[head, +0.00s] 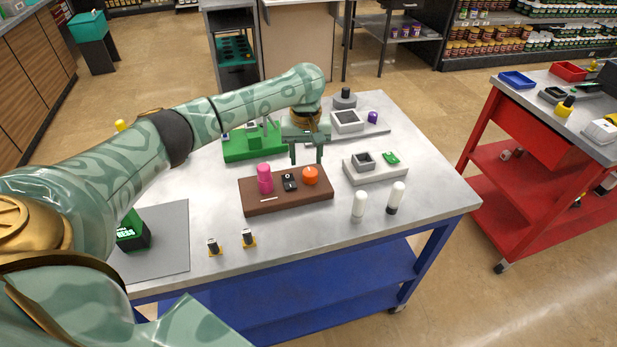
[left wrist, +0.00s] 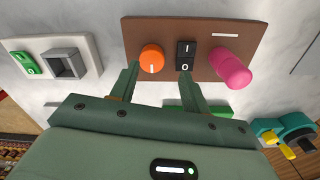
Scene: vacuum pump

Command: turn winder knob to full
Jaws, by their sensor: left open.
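A brown board (head: 290,203) on the grey table carries an orange round knob (head: 310,175), a black rocker switch (head: 289,182) and a pink upright knob (head: 265,178). No label shows which one is the winder knob. In the left wrist view the orange knob (left wrist: 151,58) has a white line at its lower edge, and the switch (left wrist: 185,55) shows I and O. The pink knob (left wrist: 231,68) is at the right. My left gripper (head: 307,163) is open and empty, above and just behind the orange knob and switch. My right gripper is not in view.
A green block device (head: 254,148) stands behind the board. A pale box with a green switch (head: 375,168) is to the right. A grey mat (head: 170,245) lies at left.

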